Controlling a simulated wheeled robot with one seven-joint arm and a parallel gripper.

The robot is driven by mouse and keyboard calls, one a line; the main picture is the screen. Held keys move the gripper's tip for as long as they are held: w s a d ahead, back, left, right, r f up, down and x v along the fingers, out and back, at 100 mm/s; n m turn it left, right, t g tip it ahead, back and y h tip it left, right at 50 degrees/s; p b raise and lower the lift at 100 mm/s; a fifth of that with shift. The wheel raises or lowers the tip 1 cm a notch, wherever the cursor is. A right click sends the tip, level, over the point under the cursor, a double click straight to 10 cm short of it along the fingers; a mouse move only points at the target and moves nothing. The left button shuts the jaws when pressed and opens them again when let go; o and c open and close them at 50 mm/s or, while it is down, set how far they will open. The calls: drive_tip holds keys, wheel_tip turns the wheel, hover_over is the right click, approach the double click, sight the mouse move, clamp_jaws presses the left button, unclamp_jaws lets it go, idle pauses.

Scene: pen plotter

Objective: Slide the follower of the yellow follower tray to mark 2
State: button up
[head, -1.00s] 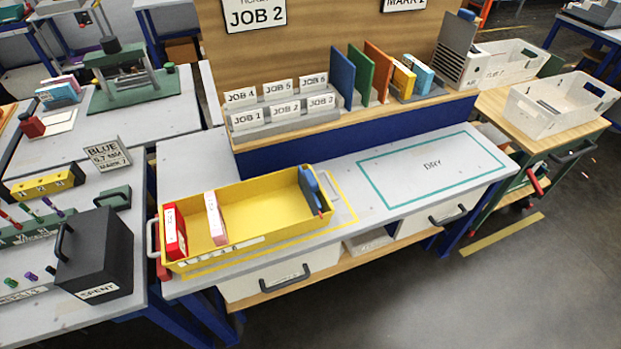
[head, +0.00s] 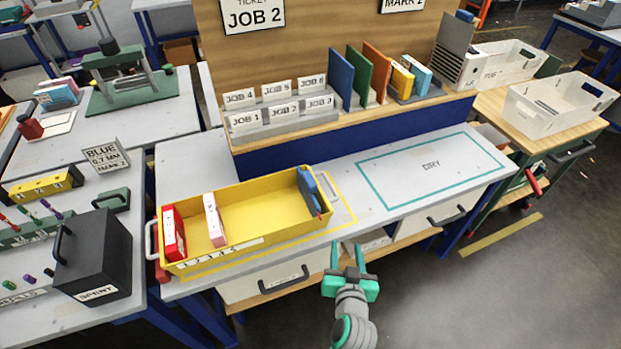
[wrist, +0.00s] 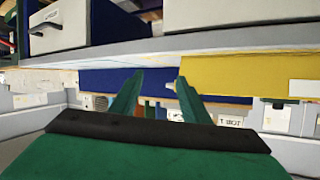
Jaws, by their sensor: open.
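The yellow follower tray (head: 262,205) sits on the grey bench, with a white numbered strip (head: 222,255) along its front wall. A blue upright plate with a red part, seemingly the follower (head: 309,190), stands at its right end. A red block (head: 174,232) and a white-and-pink block (head: 214,218) stand toward its left end. My gripper (head: 347,248) is open and empty in front of the bench edge, right of the tray and apart from it. In the wrist view my gripper's fingers (wrist: 157,80) are spread, and the tray's yellow wall (wrist: 240,76) shows at the right.
Drawers with dark handles (head: 285,280) sit under the bench top. A teal DRY outline (head: 430,165) marks clear bench to the right. A rack of job cards (head: 280,108) stands behind the tray. A black SPENT box (head: 95,255) stands on the left bench.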

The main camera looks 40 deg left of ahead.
drive_tip(key=w+a+r+n+g+y, duration=0.2)
drive_tip(key=w+a+r+n, duration=0.15)
drive_tip(key=a+r, duration=0.3)
drive_tip(key=n+g+y, duration=0.2)
drive_tip(key=n, duration=0.1)
approach(310, 180)
drive_tip(key=x, duration=1.1)
drive_tip(key=shift+d, duration=0.1)
drive_tip(key=c, duration=0.4)
clamp_jaws()
